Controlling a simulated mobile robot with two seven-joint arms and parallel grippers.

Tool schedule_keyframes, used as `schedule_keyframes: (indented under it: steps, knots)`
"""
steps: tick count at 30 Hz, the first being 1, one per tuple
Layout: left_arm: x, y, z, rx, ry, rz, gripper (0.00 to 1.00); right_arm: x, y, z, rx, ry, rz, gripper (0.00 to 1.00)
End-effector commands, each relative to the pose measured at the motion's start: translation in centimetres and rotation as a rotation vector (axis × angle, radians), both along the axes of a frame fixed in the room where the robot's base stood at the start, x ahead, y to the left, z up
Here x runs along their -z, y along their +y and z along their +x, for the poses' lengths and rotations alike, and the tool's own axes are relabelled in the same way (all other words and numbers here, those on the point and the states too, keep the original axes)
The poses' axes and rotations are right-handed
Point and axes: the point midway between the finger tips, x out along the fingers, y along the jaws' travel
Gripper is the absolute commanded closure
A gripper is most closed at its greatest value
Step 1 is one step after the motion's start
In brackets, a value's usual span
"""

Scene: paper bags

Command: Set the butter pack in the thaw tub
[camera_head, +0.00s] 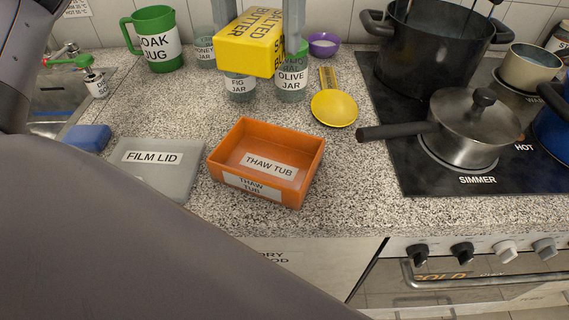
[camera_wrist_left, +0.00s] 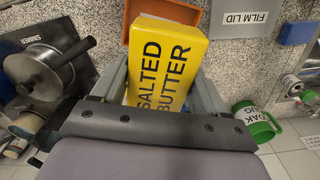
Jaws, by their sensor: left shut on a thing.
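The yellow butter pack (camera_head: 247,44), labelled salted butter, is held in the air by my left gripper (camera_head: 259,22) in the head view. The fingers sit on either side of the pack. In the left wrist view the butter pack (camera_wrist_left: 166,62) lies between the two fingers and covers part of the orange tub behind it. The orange thaw tub (camera_head: 268,190) stands open and empty on the counter, lower in the head view than the pack. It shows partly in the left wrist view (camera_wrist_left: 196,14). My right gripper does not show.
The grey film lid (camera_head: 157,183) lies left of the tub, with a blue block (camera_head: 88,137) beyond it. Fig and olive jars (camera_head: 291,86) stand behind. A yellow spoon (camera_head: 334,108) and the stove with a lidded pan (camera_head: 465,135) are at right.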

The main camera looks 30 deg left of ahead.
Motion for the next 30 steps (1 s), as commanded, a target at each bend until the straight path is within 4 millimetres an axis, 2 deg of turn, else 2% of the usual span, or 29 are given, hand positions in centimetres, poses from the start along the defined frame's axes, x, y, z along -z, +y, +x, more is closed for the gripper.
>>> schedule_keyframes:
  steps: [5, 15, 21, 24, 30]
  knots:
    - [1.5, 0.0, -0.3, 0.052, 0.003, 0.002, 0.72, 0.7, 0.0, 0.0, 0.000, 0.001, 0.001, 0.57]
    - [9.0, 0.0, -0.3, 0.050, 0.005, 0.001, 0.72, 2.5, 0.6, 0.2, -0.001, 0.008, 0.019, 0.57]
    - [13.4, 0.1, -0.3, 0.046, 0.003, 0.004, 0.72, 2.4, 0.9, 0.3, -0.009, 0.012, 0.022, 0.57]
    - [14.9, 0.1, -0.3, 0.048, 0.001, 0.003, 0.72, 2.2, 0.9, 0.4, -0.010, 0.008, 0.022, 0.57]
    - [16.2, 0.1, -0.3, 0.046, -0.001, 0.002, 0.72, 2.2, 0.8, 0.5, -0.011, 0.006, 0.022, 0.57]
